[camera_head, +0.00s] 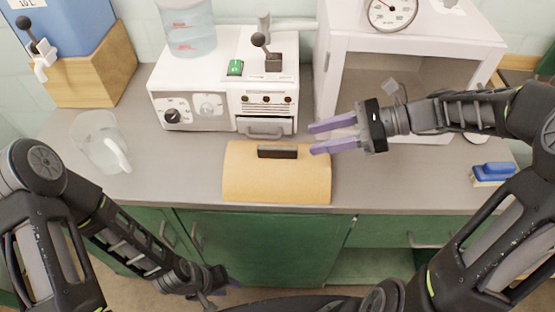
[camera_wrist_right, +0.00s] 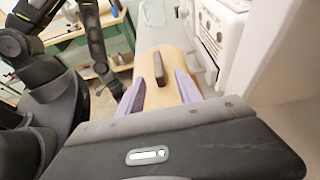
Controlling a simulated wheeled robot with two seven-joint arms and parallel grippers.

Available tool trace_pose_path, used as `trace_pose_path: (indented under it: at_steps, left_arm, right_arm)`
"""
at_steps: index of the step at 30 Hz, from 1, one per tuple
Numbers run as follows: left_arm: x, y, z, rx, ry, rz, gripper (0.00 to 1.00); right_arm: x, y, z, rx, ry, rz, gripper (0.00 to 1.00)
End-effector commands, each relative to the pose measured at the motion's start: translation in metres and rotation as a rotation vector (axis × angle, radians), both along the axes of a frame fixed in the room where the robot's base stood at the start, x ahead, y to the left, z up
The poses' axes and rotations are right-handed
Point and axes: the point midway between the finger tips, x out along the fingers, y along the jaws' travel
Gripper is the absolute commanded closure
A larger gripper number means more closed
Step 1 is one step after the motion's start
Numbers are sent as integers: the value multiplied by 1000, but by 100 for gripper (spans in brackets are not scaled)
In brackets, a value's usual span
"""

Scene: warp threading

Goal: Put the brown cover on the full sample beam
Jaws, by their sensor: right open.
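A tan-brown curved cover (camera_head: 276,182) with a dark bar handle (camera_head: 278,152) on top rests on the grey counter near its front edge. My right gripper (camera_head: 314,138) is open, just right of the handle, with its purple fingers pointing left. In the right wrist view the dark handle (camera_wrist_right: 158,68) shows between the two fingers, beyond their tips, with the cover (camera_wrist_right: 178,62) around it. My left gripper (camera_head: 222,290) hangs low in front of the green cabinets; whether its jaws are open is unclear. I cannot make out a sample beam; anything beneath the cover is hidden.
A white machine (camera_head: 190,85) with knobs and levers stands behind the cover. A white open-fronted cabinet (camera_head: 332,75) with a gauge is right of it. A clear jug (camera_head: 100,140) stands left, a blue brush (camera_head: 493,173) lies right.

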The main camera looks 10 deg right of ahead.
Motion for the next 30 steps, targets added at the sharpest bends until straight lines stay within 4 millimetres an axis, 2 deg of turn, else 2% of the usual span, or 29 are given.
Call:
trace_pose_path:
  at_steps: [10,20,23,30]
  left_arm:
    - [0,0,1,0,0,0,68]
    - [0,0,2,0,0,0,68]
    - [0,0,3,0,0,0,68]
    - [0,0,7,0,0,0,68]
  right_arm:
    - [5,23,-9,0,1,1,58]
    - [6,25,-10,0,0,1,58]
    - [7,33,-12,1,0,1,58]
    - [12,65,-24,1,1,3,58]
